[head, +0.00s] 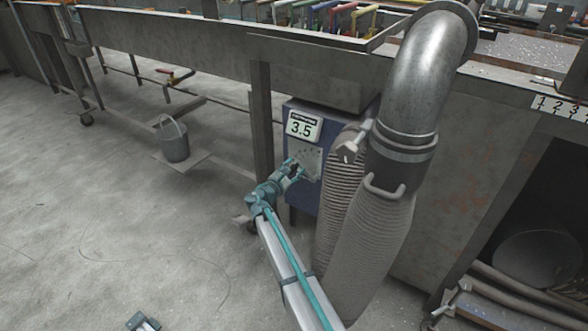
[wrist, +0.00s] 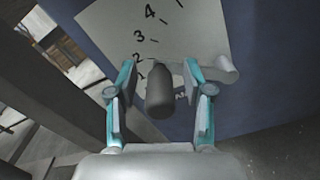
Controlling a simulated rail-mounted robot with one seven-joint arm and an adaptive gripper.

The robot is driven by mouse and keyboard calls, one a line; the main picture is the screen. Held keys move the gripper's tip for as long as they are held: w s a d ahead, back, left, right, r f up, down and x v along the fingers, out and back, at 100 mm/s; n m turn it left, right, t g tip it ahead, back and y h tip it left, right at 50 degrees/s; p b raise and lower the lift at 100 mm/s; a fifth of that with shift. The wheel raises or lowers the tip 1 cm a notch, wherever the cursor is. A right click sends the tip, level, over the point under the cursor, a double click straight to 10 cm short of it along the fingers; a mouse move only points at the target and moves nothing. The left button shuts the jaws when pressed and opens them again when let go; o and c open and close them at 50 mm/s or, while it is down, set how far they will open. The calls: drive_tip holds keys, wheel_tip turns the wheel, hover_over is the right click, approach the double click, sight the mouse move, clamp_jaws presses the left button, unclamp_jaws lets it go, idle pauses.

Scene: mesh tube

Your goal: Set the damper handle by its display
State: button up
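The damper box (head: 308,195) is blue, under the table, and its white display (head: 303,127) reads 3.5. Below it is a pale scale plate (head: 311,160). In the wrist view the plate (wrist: 180,25) shows tick marks and the numbers 2, 3 and 4, with others partly hidden. A dark grey rounded handle (wrist: 159,98) stands out in front of the plate's lower part. A pale rounded piece (wrist: 220,69) lies to its right. My gripper (head: 296,167) is at the plate. In the wrist view its teal fingers (wrist: 162,72) are open either side of the handle, with visible gaps.
A ribbed hose (head: 365,235) and metal duct (head: 425,75) stand close right of the box. A table leg (head: 262,130) is close on the left. A bucket (head: 173,140) stands farther left. The floor (head: 120,230) at left is mostly clear.

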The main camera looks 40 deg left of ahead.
drive_tip(key=v, duration=1.2)
idle(2.3)
